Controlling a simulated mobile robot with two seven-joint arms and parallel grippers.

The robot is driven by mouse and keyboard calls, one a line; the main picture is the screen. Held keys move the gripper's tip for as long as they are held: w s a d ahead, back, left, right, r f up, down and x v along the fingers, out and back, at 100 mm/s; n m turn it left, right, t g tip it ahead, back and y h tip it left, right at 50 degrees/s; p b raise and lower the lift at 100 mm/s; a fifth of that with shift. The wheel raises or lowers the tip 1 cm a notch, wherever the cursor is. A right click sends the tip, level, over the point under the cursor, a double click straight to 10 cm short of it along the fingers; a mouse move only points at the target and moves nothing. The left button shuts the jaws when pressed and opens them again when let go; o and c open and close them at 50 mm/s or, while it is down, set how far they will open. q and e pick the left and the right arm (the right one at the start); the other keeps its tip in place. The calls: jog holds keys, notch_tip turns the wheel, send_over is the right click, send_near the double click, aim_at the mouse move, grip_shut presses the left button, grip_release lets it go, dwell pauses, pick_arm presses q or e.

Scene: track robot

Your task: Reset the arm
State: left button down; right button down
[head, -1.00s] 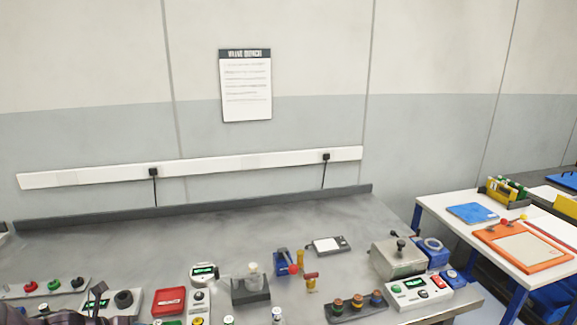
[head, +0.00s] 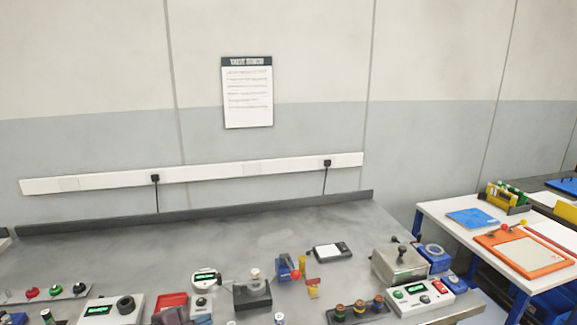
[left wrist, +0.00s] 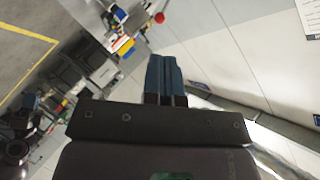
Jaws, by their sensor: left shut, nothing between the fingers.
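My left gripper (left wrist: 164,75) shows in the left wrist view with its two dark blue fingers pressed together, shut and empty. In the head view a dark part of my left arm (head: 176,315) shows at the bottom edge, in front of the red box (head: 172,300). The fingertips cannot be made out there. My right gripper is in neither view.
The grey bench (head: 130,245) holds several devices along its front: a meter with a black knob (head: 113,309), a dark block (head: 252,296), a metal box (head: 398,262) and a control box (head: 421,295). Its rear is mostly clear. A white table (head: 440,212) stands at right.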

pick_arm(q)
jog(key=s+a+f+n+y, duration=0.4)
jog(key=s+f+n, duration=0.4)
jog(key=s, duration=0.3)
jog(key=s+a+f+n+y, duration=0.4)
jog(key=s+f+n, duration=0.4)
jog(key=s, duration=0.3)
jog(key=shift+a+f+n, duration=0.3)
jog(key=shift+a+n, duration=0.3)
jog(key=shift+a, duration=0.05)
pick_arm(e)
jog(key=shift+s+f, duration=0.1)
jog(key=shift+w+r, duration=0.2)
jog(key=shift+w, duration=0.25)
